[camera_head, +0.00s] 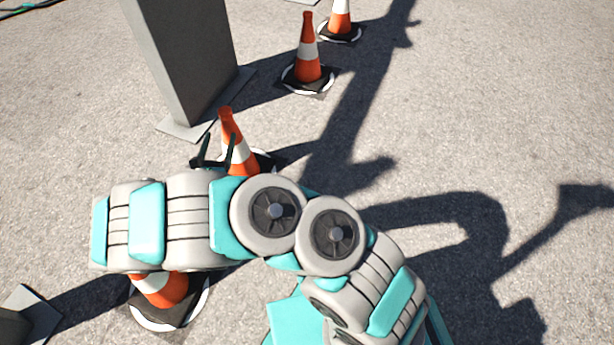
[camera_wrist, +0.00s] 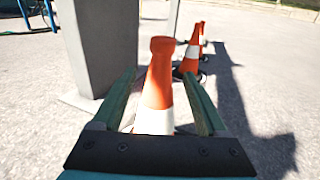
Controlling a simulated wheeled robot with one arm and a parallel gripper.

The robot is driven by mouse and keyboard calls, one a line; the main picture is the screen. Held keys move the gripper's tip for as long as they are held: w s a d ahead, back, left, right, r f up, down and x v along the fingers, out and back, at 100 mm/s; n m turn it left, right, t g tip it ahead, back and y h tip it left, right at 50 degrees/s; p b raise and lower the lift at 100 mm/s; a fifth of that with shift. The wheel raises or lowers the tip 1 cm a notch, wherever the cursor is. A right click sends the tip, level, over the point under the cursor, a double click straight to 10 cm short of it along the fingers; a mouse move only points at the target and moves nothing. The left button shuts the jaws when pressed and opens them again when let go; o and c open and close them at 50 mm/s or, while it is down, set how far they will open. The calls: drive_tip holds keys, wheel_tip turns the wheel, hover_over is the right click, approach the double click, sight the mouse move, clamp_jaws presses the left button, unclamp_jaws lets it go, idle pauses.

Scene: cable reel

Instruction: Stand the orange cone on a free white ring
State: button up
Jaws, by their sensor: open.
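An orange cone with a white band (camera_head: 232,135) stands upright by my gripper (camera_head: 220,138). In the wrist view the cone (camera_wrist: 158,85) rises between the two open fingers of my gripper (camera_wrist: 160,76), with gaps on both sides. Its black base is partly hidden by my arm, and a bit of white ring shows at its edge. Another cone (camera_head: 307,62) stands on a white ring (camera_head: 287,88) farther back, and one more (camera_head: 340,18) stands behind it. A cone (camera_head: 160,288) on a white ring (camera_head: 150,325) is half hidden under my arm. I see no clearly empty ring.
A grey pillar (camera_head: 185,55) on a flat plate stands close behind and left of the nearest cone. A dark object on a grey plate (camera_head: 35,305) is at the lower left. The pavement on the right (camera_head: 500,110) is clear, with only shadows.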

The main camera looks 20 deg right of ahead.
drive_tip(key=s+d+r+m+g+h, duration=0.1)
drive_tip(key=d+r+m+g+h, duration=0.2)
drive_tip(key=d+r+m+h, duration=0.5)
drive_tip(key=s+d+r+m+g+h, duration=0.1)
drive_tip(key=d+r+m+g, duration=0.2)
drive_tip(key=d+r, duration=0.65)
drive_tip(key=s+d+r+m+g+h, duration=0.1)
drive_tip(key=s+d+m+g, duration=0.4)
drive_tip(key=d, duration=0.3)
drive_tip(key=s+d+r+m+g, duration=0.2)
drive_tip(key=s+d+m+g, duration=0.2)
drive_tip(key=s+d, duration=0.35)
drive_tip(key=s+d+m+g+y, duration=0.2)
drive_tip(key=s+m+g+y, duration=0.15)
drive_tip(key=s, duration=0.45)
drive_tip(key=s+d+m+g+y, duration=0.25)
drive_tip(key=s+m, duration=0.25)
drive_tip(key=s, duration=0.3)
drive_tip(key=s+a+m+t+y, duration=0.2)
drive_tip(key=s+a+m+y, duration=0.2)
drive_tip(key=s+a+y, duration=0.5)
drive_tip(key=s+a, duration=0.2)
drive_tip(key=a, duration=0.3)
drive_tip(key=shift+a+f, duration=0.25)
drive_tip(key=shift+f, duration=0.15)
